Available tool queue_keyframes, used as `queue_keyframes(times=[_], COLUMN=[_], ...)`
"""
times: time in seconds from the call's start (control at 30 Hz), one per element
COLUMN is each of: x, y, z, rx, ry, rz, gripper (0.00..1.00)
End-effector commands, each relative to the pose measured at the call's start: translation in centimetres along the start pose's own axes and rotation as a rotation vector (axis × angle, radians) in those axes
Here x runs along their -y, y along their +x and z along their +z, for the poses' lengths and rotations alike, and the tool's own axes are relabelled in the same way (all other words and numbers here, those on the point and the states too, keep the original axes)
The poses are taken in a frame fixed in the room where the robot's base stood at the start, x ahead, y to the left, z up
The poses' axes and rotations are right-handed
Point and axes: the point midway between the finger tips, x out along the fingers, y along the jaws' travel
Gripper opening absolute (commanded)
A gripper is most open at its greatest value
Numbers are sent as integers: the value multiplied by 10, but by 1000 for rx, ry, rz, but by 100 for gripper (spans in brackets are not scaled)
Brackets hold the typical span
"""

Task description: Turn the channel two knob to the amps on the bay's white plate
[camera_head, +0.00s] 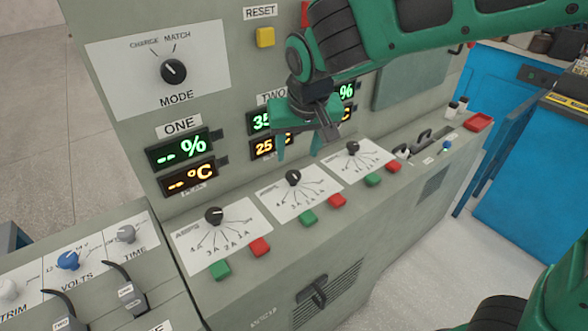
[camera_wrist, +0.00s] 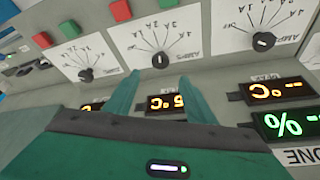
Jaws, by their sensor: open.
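The channel two knob (camera_head: 293,177) is the middle of three black knobs on the sloping ledge, below the TWO display. Its white dial plate (camera_head: 316,204) carries fanned lines with amp marks. In the wrist view the same knob (camera_wrist: 160,60) shows upside down, just beyond my fingertips. I cannot tell exactly where its pointer stands. My gripper (camera_head: 298,155) is open and empty, fingers downward, above and behind the knob, apart from it. Both fingers also show in the wrist view (camera_wrist: 158,80). I cannot make out a separate white bay plate with a readable amps figure.
The channel one knob (camera_head: 214,216) and third knob (camera_head: 352,147) flank it. Red and green buttons line the ledge's front, including a green one (camera_head: 308,217) and a red one (camera_head: 337,200). The panel with the ONE displays (camera_head: 183,150) rises behind. A handle (camera_head: 312,290) projects below.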

Motion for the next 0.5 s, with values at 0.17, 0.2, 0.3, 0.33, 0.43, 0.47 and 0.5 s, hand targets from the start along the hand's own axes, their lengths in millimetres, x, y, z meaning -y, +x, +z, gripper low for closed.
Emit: queue_keyframes(times=[0.17, 0.2, 0.3, 0.33, 0.43, 0.47, 0.5], x=[0, 0, 0, 0, 0, 0, 0], y=[20, 26, 44, 50, 68, 72, 78], z=[1, 1, 1, 1, 2, 2, 2], rx=[5, 4, 4, 5, 5, 5, 5], ry=[-1, -1, -1, -1, -2, -2, -1], rz=[2, 2, 3, 3, 2, 2, 2], gripper=[50, 50, 50, 50, 50, 50, 50])
